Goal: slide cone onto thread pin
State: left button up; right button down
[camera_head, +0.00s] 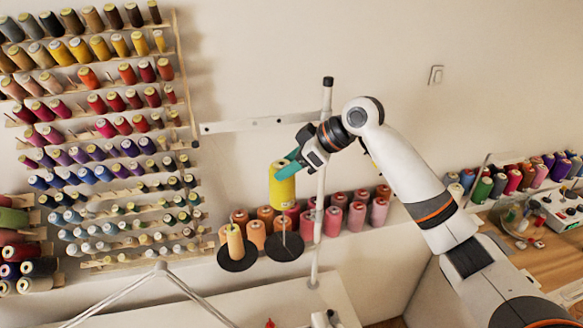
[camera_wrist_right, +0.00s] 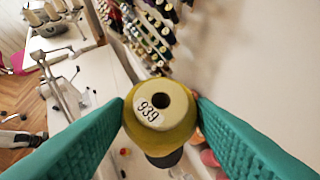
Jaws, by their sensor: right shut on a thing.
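My right gripper (camera_head: 290,166) is shut on a yellow thread cone (camera_head: 282,190) and holds it upright in the air. In the right wrist view the cone (camera_wrist_right: 160,112) sits between the two green fingers, its top hole and a "939" label showing. Below the cone in the head view is a round black disc (camera_head: 284,247) with a thin upright thread pin (camera_head: 284,228). The cone is above the pin and apart from it. A second black disc (camera_head: 237,257) to the left carries an orange-yellow cone (camera_head: 235,241). My left gripper is not in view.
A shelf with several red, pink and orange cones (camera_head: 357,216) runs behind the discs. A white vertical post (camera_head: 321,200) stands just right of the held cone. A wall rack of many spools (camera_head: 100,130) is at the left. A sewing machine (camera_head: 565,208) is at the far right.

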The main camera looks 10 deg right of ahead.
jog(key=shift+w+f+b, duration=0.25)
jog(key=shift+f+b, duration=0.15)
jog(key=shift+f, duration=0.7)
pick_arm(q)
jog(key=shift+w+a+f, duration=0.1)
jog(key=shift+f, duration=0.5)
